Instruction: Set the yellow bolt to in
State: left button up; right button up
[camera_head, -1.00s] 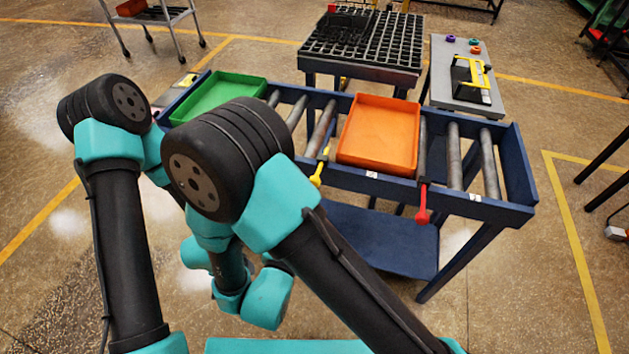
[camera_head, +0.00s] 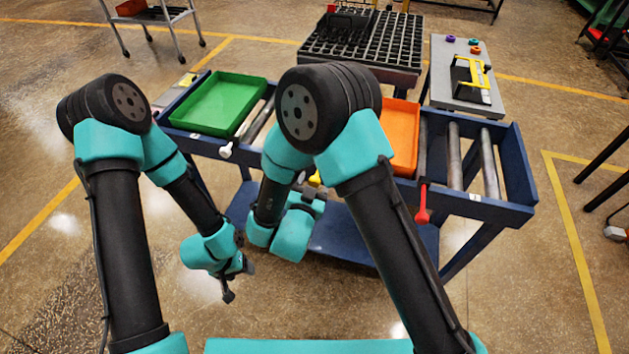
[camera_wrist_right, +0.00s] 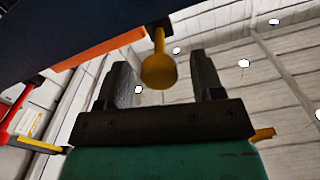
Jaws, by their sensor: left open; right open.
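The yellow bolt (camera_head: 315,181) is on the front rail of the roller table, mostly hidden behind my right arm in the head view. In the right wrist view its rounded yellow knob (camera_wrist_right: 159,71) hangs down from the dark rail, in line with the gap between my fingers. My right gripper (camera_wrist_right: 160,88) is open, one finger on each side of the knob, with visible gaps; I cannot tell how deep the knob sits between them. My left gripper (camera_head: 238,283) is open and empty, low in front of the table.
On the same rail are a white bolt (camera_head: 227,151) to the left and a red bolt (camera_head: 422,214) to the right. A green tray (camera_head: 203,125) and an orange tray (camera_head: 405,165) rest on the roller table (camera_head: 480,208). A lower shelf (camera_head: 350,235) lies beneath.

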jog(key=shift+w+d, duration=0.15)
jog(key=shift+w, duration=0.3)
grip_shut()
dwell(0.3)
